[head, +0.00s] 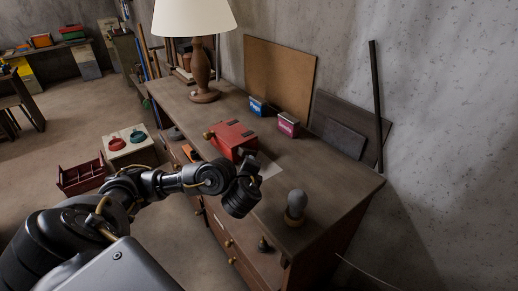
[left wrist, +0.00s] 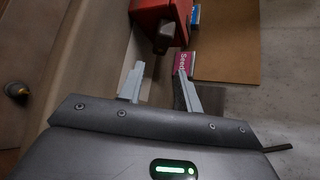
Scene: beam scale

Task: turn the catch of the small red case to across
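The small red case (head: 233,137) sits on the wooden dresser top, beyond my left gripper. In the left wrist view the red case (left wrist: 147,14) is at the top, with a dark brown block-like part (left wrist: 163,38), probably the catch, on its near side. My left gripper (left wrist: 159,62) is open, its two fingers apart with nothing between them. The fingers point toward that brown part and appear short of it. In the head view my wrist hides the fingers and part of the case's near side. My right gripper is in neither view.
A pink box (head: 288,124) and a blue box (head: 258,107) stand behind the case on the dresser top (head: 325,185). A lamp (head: 203,75) stands at the far end and a grey bulb-shaped object (head: 296,203) nearer. A wall is behind.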

